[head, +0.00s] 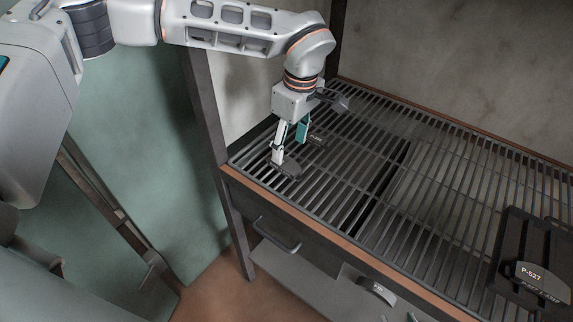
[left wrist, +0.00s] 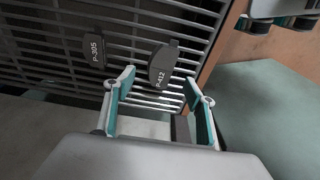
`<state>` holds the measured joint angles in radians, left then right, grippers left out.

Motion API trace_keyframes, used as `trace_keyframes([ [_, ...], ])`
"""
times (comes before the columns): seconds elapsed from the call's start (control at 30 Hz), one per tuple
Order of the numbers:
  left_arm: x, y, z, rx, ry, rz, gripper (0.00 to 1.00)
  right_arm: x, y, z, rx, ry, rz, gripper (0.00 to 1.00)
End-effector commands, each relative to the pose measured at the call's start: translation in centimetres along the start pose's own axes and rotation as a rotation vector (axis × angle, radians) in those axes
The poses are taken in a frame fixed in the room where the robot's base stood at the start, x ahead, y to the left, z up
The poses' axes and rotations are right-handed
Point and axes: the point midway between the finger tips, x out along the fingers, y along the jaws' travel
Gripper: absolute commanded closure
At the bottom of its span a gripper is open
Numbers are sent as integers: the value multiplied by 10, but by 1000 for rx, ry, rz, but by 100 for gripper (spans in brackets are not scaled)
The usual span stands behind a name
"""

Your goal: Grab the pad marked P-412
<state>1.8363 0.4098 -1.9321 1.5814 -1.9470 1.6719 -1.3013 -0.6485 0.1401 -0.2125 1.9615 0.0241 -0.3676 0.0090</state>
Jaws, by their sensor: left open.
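The pad marked P-412 (left wrist: 162,65) is dark, with its label facing up, and lies flat on the slatted rack. In the left wrist view it lies just beyond and between the spread fingers of my left gripper (left wrist: 160,82). In the head view my left gripper (head: 290,145) points down, open, with its fingertips close above this pad (head: 286,169). I cannot tell if they touch it. A similar pad marked P-305 (left wrist: 95,48) lies beside it on the rack. My right gripper (head: 398,314) shows only partly at the bottom edge of the head view, below the rack.
A pad marked P-527 (head: 538,282) rests on a black tray (head: 507,232) at the right of the rack (head: 420,190). The rack has a copper-coloured front edge and a drawer handle (head: 277,234) below. Walls stand behind and left. The rack's middle is clear.

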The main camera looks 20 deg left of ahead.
Motion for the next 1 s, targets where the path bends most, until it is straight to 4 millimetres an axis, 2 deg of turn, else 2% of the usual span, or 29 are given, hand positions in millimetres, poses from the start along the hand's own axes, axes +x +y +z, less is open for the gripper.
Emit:
trace_keyframes([
  [0.17,14,-1,0,0,-3,-1,45,0,0,0,0,0,0,60],
  [0.43,50,-2,0,0,-3,-1,45,0,0,0,1,1,0,60],
  [0.67,53,-1,0,1,-3,2,45,0,0,0,1,1,0,60],
  [0.7,53,-1,0,0,-3,2,47,0,0,0,1,1,0,60],
  [0.9,54,-2,0,0,-3,1,97,0,0,0,1,1,0,60],
  [1.0,54,-2,0,0,-3,0,97,0,0,0,1,1,0,60],
])
